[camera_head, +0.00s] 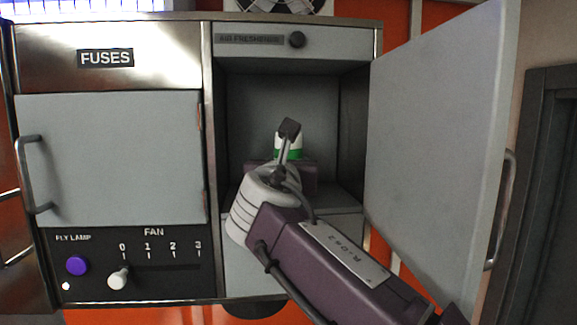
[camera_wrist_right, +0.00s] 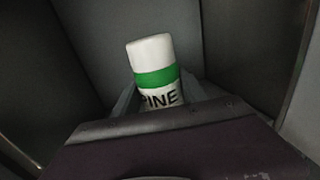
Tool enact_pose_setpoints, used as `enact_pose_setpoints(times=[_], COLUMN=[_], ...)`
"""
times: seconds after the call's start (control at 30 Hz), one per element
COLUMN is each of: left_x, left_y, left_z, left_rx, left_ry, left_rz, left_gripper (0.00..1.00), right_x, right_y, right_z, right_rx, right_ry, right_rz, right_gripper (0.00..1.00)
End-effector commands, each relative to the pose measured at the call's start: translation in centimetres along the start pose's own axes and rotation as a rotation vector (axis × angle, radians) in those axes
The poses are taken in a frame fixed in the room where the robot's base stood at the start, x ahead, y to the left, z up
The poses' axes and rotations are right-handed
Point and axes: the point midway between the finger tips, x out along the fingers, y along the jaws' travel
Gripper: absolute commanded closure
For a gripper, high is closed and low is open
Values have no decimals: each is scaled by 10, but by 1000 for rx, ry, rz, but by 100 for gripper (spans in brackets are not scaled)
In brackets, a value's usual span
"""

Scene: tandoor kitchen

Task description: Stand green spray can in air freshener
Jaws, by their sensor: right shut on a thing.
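The green spray can (camera_head: 295,144) is white with a green band. It is inside the open compartment labelled AIR FRESHENER (camera_head: 275,95), and my arm and wrist hide its lower part. In the right wrist view the can (camera_wrist_right: 152,58) shows its white top, its green band and the word PINE, and looks slightly tilted in the picture. My right gripper (camera_wrist_right: 158,100) is shut on the can, with a grey finger on either side. Whether the can's base touches the compartment floor is hidden. My left gripper is in neither view.
The compartment's grey door (camera_head: 440,140) stands open on the right. To the left is the shut FUSES door (camera_head: 110,155), above a panel with a purple FLY LAMP button (camera_head: 77,265) and a FAN slider (camera_head: 118,278). Grey side walls stand close around my right gripper.

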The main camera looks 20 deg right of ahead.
Motion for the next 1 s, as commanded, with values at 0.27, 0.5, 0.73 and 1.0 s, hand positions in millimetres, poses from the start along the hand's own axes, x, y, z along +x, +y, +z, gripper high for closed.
enact_pose_setpoints(times=[0.27, 0.5, 0.73, 1.0], left_x=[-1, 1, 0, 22], left_y=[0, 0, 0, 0], left_z=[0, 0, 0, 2], left_rx=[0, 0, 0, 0], left_ry=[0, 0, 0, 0], left_rz=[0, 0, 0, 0], left_gripper=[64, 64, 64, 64], right_x=[0, 0, 0, -36], right_y=[0, 0, 0, 3], right_z=[-5, -7, -6, -10], right_rx=[0, 0, 0, 4], right_ry=[-1, 0, 0, -2], right_rz=[0, 0, 0, 9], right_gripper=[100, 28, 28, 28])
